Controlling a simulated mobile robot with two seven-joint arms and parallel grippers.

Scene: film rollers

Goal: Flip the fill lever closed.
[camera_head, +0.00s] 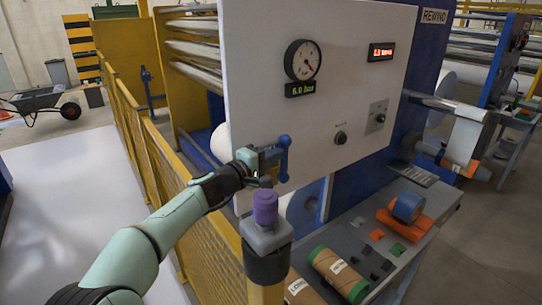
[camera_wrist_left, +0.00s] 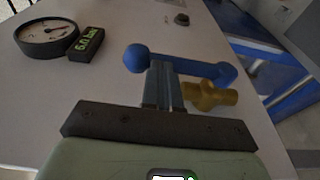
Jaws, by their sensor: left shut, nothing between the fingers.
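The fill lever (camera_head: 283,160) is a blue bar on the white machine panel (camera_head: 255,85), standing roughly upright in the head view. In the left wrist view the blue lever (camera_wrist_left: 190,65) runs across the picture, with a round knob at its left end and its other end over a brass valve body (camera_wrist_left: 211,94). My left gripper (camera_wrist_left: 160,75) is shut and empty, its fingertips at the lever near the knob. I cannot tell whether they touch. In the head view the left gripper (camera_head: 268,163) is just left of the lever. My right gripper is not in view.
A round gauge (camera_head: 302,60) sits above a display (camera_head: 300,89) reading 6.0 bar. A purple-capped grey unit (camera_head: 266,235) stands close below my gripper. A yellow fence (camera_head: 150,150) runs along the left. A table (camera_head: 350,235) with rolls stands at lower right.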

